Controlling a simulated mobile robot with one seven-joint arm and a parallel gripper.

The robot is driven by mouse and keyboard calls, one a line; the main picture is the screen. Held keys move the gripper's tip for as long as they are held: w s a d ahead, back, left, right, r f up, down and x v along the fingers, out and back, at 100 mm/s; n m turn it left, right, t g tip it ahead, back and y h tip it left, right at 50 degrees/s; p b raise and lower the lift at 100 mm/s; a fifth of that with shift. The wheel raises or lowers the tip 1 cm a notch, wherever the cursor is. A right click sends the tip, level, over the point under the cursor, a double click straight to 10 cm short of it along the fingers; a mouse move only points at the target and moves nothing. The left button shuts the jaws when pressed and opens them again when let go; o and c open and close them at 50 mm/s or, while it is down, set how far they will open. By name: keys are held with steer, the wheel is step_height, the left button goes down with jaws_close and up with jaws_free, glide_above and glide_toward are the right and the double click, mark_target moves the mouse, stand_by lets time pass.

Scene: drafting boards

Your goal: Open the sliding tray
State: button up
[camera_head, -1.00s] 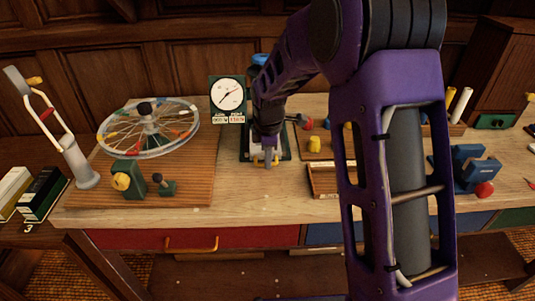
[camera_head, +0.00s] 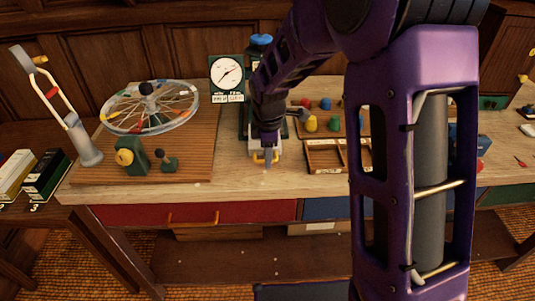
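A pale tray-like part with a yellow handle (camera_head: 256,158) sits low at the front of a dark green stand (camera_head: 244,122) on the bench; I take it to be the sliding tray. It appears pushed in close to the stand, though my arm covers much of it. My gripper (camera_head: 267,162) points down right at the yellow handle, in front of the stand. I cannot tell whether its fingers touch or enclose the handle, and their opening is too small to make out.
A dial gauge (camera_head: 227,74) stands behind left. A spoked wheel (camera_head: 149,108) on a wooden board is at left. A wooden compartment box (camera_head: 325,156) and colored knobs (camera_head: 311,124) are close at right. A red drawer (camera_head: 135,215) lies under the bench edge.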

steer(key=s+r+p, duration=0.2)
steer(key=s+r, duration=0.1)
steer(key=r, duration=1.4)
steer(key=shift+r, duration=0.1)
